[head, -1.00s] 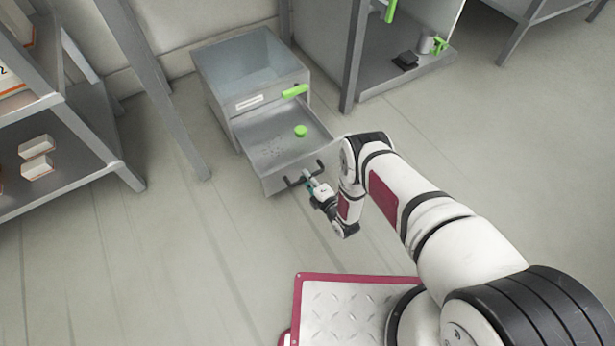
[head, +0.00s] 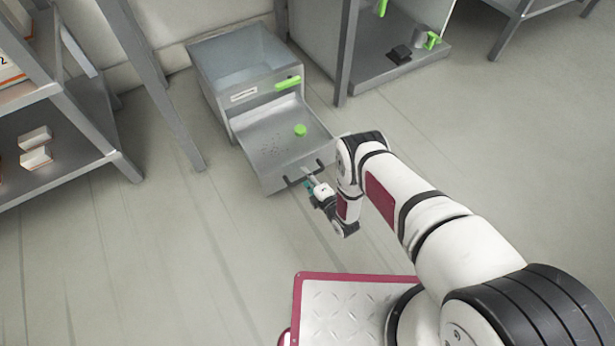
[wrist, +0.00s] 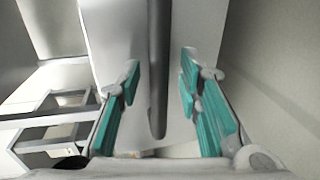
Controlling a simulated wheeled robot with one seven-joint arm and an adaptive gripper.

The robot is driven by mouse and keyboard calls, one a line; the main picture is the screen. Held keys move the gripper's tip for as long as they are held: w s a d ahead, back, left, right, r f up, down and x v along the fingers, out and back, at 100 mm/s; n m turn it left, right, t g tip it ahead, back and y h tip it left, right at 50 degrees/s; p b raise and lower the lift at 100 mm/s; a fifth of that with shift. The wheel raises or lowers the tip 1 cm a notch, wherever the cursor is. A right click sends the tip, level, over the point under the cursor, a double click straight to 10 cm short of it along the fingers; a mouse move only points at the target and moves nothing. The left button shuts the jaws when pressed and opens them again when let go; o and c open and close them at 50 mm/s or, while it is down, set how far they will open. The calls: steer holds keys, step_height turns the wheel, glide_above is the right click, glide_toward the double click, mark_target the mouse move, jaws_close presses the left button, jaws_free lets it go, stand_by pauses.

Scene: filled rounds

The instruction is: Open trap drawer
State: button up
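The trap drawer (head: 262,150) is a grey metal tray pulled out of the front of a grey box-like cabinet (head: 222,82). A small green round piece (head: 300,130) and small dark holes show on its floor. A green lever (head: 288,83) sits on the cabinet front above the drawer. The drawer's dark bar handle (wrist: 157,70) runs between the teal-padded fingers of my gripper (wrist: 160,105), with visible gaps on both sides. In the head view my gripper (head: 311,184) is at the drawer front and hides the middle of the handle.
A shelf rack (head: 70,150) with small boxes (head: 36,158) stands at the left. An open-sided unit (head: 375,75) with a dark block, a grey cup and green parts stands at the back right. The floor (head: 480,160) to the right is clear.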

steer(key=v, duration=1.2)
stand_by(0.5)
